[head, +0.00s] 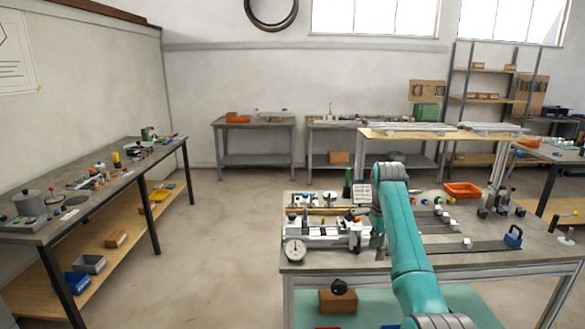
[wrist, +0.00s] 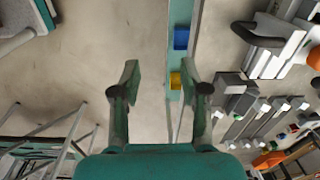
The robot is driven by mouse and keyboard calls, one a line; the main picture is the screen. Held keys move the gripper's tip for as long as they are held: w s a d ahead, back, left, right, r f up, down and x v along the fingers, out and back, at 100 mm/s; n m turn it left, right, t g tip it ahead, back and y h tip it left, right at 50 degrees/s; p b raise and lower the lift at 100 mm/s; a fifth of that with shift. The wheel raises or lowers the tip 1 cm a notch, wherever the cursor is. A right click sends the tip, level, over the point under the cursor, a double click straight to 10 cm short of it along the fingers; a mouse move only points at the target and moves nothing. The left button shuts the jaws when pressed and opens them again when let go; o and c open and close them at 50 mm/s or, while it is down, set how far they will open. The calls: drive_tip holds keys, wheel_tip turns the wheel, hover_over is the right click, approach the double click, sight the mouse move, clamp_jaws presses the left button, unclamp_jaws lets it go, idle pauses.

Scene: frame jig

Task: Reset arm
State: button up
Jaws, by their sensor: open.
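My gripper (wrist: 158,85) is open in the wrist view, with its two fingers well apart and nothing held between them. In the head view my teal arm reaches over the front workbench (head: 470,262), and I cannot make out the fingers there. A pale jig fixture (head: 325,232) with a round dial (head: 294,250) sits at the bench's left side, partly hidden by my arm.
An orange tray (head: 463,190), a blue block (head: 513,237) and several small clamps on rails lie on the bench's right part. A green bottle (head: 347,184) stands near its back edge. A cluttered side bench (head: 75,212) is at left, with open floor (head: 215,250) between.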

drive_tip(key=s+a+f+n+t, duration=0.1)
drive_tip(key=s+f+n+t, duration=0.15)
drive_tip(key=f, duration=1.15)
drive_tip(key=s+a+f+n+t, duration=0.15)
drive_tip(key=s+f, duration=0.25)
drive_tip(key=f, duration=1)
drive_tip(key=s+a+f+n+t, duration=0.1)
drive_tip(key=s+f+n, duration=0.1)
drive_tip(key=s+f, duration=0.65)
drive_tip(key=s+f+n+t, duration=0.2)
drive_tip(key=s+f, duration=0.4)
drive_tip(key=s, duration=0.6)
drive_tip(key=s+a+r+n+t, duration=0.1)
drive_tip(key=s+r+n+t, duration=0.15)
drive_tip(key=s, duration=0.95)
drive_tip(key=s+a+r+n+t, duration=0.1)
drive_tip(key=s+r+n, duration=0.15)
drive_tip(key=s, duration=1.05)
drive_tip(key=s+r+n+t, duration=0.2)
drive_tip(key=s+r, duration=0.6)
drive_tip(key=r, duration=0.4)
drive_tip(key=s+r+n+t, duration=0.2)
drive_tip(key=s+r, duration=0.6)
drive_tip(key=r, duration=0.4)
drive_tip(key=shift+s, duration=0.2)
